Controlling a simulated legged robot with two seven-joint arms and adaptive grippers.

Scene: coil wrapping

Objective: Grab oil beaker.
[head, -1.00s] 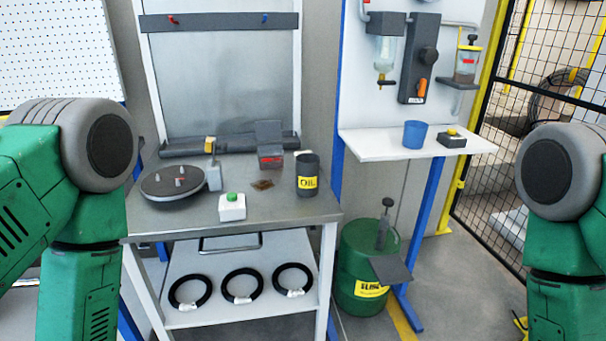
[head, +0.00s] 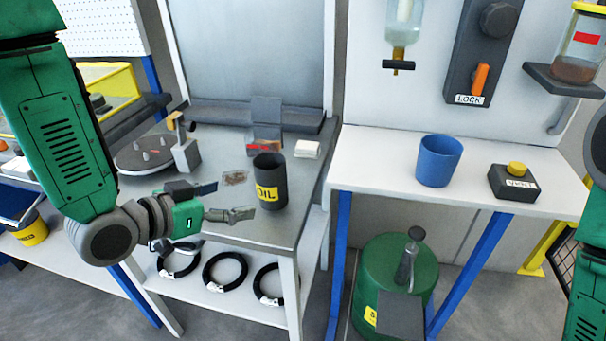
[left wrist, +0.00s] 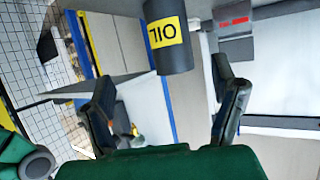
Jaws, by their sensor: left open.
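The oil beaker, a dark grey cylinder with a yellow OIL label (head: 270,183), stands upright near the right front part of the grey metal workbench (head: 288,224). My left gripper (head: 228,200) is open and empty, just left of the beaker, its fingers pointing at it. In the left wrist view the beaker (left wrist: 171,58) appears at the top, its lower end between and beyond the spread fingers (left wrist: 165,85). The fingers do not appear to be closed on it. My right gripper is out of view; only part of the right arm shows at the right edge.
Black coils (head: 225,272) lie on the shelf below. To the right, a white shelf holds a blue cup (head: 439,160) and a yellow-button box (head: 514,182).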

